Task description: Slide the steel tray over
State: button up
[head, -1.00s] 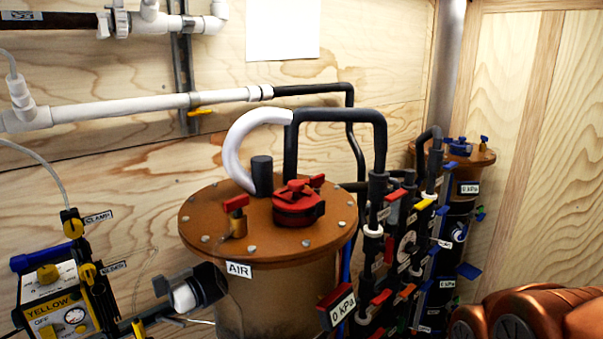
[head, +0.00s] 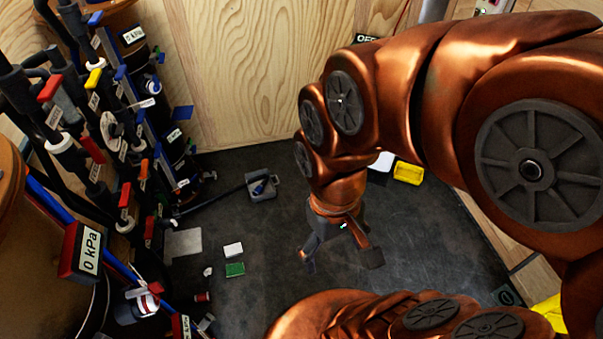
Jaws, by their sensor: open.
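A flat, light grey square plate (head: 183,243) lies on the dark floor at the left, close to the valve rack; it may be the steel tray.
A rack of pipes and colored valves (head: 130,150) stands along the left. A white block (head: 233,250) and a green block (head: 235,269) lie near the plate. A yellow bin (head: 408,173) is by the back wall. The middle floor is clear.

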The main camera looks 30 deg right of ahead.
aim_at(269, 191)
jog(key=z, duration=1.4)
jog(key=i, duration=2.7)
jog(key=u, duration=4)
